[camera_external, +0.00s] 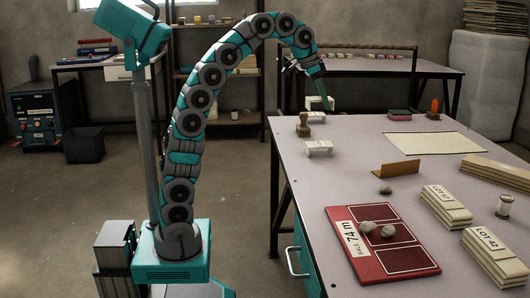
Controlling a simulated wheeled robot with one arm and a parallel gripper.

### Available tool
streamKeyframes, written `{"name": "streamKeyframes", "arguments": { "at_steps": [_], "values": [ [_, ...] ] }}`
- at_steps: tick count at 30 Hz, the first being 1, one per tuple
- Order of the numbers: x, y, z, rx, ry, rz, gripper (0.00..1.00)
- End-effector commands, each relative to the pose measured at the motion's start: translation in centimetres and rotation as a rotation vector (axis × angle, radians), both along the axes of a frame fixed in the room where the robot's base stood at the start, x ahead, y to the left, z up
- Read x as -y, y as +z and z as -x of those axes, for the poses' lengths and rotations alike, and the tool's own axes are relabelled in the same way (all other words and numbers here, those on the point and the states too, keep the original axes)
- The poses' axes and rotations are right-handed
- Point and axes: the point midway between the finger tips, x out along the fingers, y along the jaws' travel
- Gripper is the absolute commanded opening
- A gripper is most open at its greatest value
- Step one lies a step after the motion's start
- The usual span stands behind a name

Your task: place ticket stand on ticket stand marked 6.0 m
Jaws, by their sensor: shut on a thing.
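My gripper (321,97) is over the far left corner of the grey table (360,225), with its jaws shut on a small white ticket stand (320,104). Whether that stand touches the table, I cannot tell. A second white ticket stand (319,148) stands on the table nearer the camera, by the left edge. Any marking on either stand is too small to read, so I cannot tell which one is marked 6.0 m.
A brown stamp (304,126) stands between the two stands, near the left edge. A pale cloth (433,143), a brown folded card (397,168), a red board (340,217) with stones, and LOT-labelled stacks (447,207) lie farther right and nearer. Bare tabletop surrounds the second stand.

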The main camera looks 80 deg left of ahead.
Motion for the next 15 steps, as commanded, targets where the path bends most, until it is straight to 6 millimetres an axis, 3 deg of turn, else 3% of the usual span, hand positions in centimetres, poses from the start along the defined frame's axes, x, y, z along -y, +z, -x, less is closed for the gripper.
{"name": "streamKeyframes", "arguments": {
  "at_steps": [15],
  "values": [
    [6.1,-2.5,11.5,-0.001,-0.021,-0.008,0.16]
  ]
}}
